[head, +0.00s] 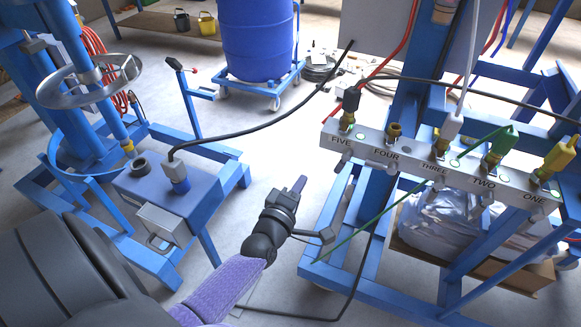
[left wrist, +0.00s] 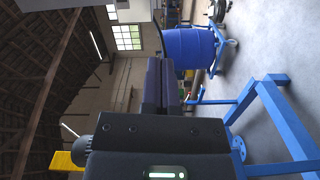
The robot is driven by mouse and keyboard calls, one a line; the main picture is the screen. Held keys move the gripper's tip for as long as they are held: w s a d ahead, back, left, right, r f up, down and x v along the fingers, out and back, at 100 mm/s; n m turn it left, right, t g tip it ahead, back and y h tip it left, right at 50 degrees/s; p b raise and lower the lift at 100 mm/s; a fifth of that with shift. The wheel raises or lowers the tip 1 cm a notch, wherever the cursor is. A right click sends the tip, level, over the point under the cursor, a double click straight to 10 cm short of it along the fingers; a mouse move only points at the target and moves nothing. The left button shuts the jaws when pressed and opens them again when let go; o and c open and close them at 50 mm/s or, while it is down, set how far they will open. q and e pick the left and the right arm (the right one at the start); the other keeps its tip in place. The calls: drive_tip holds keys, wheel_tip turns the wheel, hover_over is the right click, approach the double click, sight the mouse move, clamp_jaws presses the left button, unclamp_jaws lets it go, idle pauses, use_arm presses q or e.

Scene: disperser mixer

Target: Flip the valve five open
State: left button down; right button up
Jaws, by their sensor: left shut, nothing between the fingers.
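The grey manifold bar (head: 405,153) carries labels FIVE to ONE from left to right. Valve five (head: 346,122) is at its left end, with a brass fitting and a black hose connector on top. A small metal lever (head: 344,159) shows below the FIVE label; its exact setting is too small to tell. My left gripper (head: 299,184) is shut and empty, below and left of valve five and apart from it. In the left wrist view its dark fingers (left wrist: 162,85) are together, and the manifold is not seen there. My right gripper is not in view.
A blue mixer frame with a control box (head: 178,195) stands at left. A blue barrel (head: 258,40) on a wheeled dolly is behind. A black cable arcs between the box and the manifold. A green rod (head: 385,213) slants below the manifold. Floor between the frames is open.

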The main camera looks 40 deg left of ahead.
use_arm(q)
drive_tip(key=s, duration=0.3)
drive_tip(key=shift+d, duration=0.25)
